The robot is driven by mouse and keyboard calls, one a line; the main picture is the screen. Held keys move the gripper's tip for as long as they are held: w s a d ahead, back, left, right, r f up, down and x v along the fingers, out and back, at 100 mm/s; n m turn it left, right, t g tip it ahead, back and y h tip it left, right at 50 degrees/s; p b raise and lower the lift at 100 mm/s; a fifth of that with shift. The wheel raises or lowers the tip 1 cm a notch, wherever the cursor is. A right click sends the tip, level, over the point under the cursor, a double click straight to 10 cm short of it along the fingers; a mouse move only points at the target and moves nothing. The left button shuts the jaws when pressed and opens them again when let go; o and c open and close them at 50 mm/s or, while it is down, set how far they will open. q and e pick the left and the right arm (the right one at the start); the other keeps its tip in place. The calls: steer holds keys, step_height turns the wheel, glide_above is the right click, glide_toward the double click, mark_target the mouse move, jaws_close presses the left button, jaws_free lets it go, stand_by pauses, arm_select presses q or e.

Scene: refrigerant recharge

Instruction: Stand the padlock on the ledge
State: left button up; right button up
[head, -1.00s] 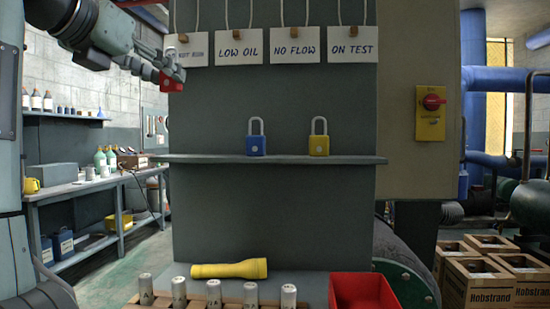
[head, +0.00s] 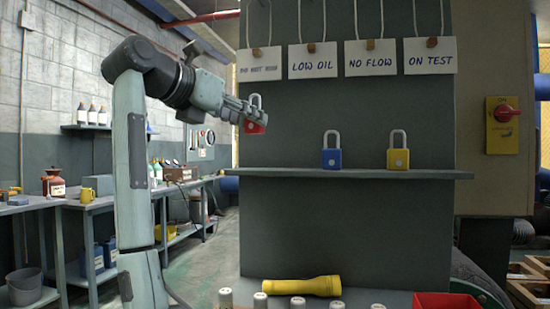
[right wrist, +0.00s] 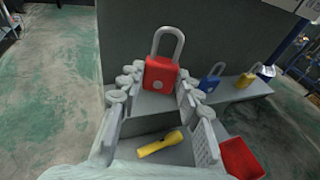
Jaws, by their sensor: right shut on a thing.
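A red padlock (head: 255,116) with a grey shackle is held upright by my right gripper (head: 248,112) in the head view. It hangs above the left end of the grey ledge (head: 300,172), with a gap below it. In the right wrist view the red padlock (right wrist: 161,74) is between the fingers of my right gripper (right wrist: 160,82), shackle up, with the ledge beneath or behind it. A blue padlock (head: 331,157) and a yellow padlock (head: 398,158) stand upright on the ledge to the right. My left gripper is not in view.
Tags on cords hang above the ledge, including a LOW OIL tag (head: 313,61). A yellow flashlight (head: 300,286), several grey cylinders and a red bin (head: 445,301) are below. The ledge left of the blue padlock is clear. A workbench (head: 90,203) stands at the left.

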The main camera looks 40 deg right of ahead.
steer(key=d+f, duration=0.1)
steer(key=w+d+f, duration=0.1)
steer(key=d, duration=0.1)
steer(key=d+f, duration=0.1)
steer(key=d, duration=0.1)
steer(key=shift+w, duration=0.2)
step_height(320, 180, down, 3)
steer(key=shift+f, duration=0.45)
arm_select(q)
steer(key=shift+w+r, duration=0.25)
arm_select(e)
steer(key=shift+f, duration=0.25)
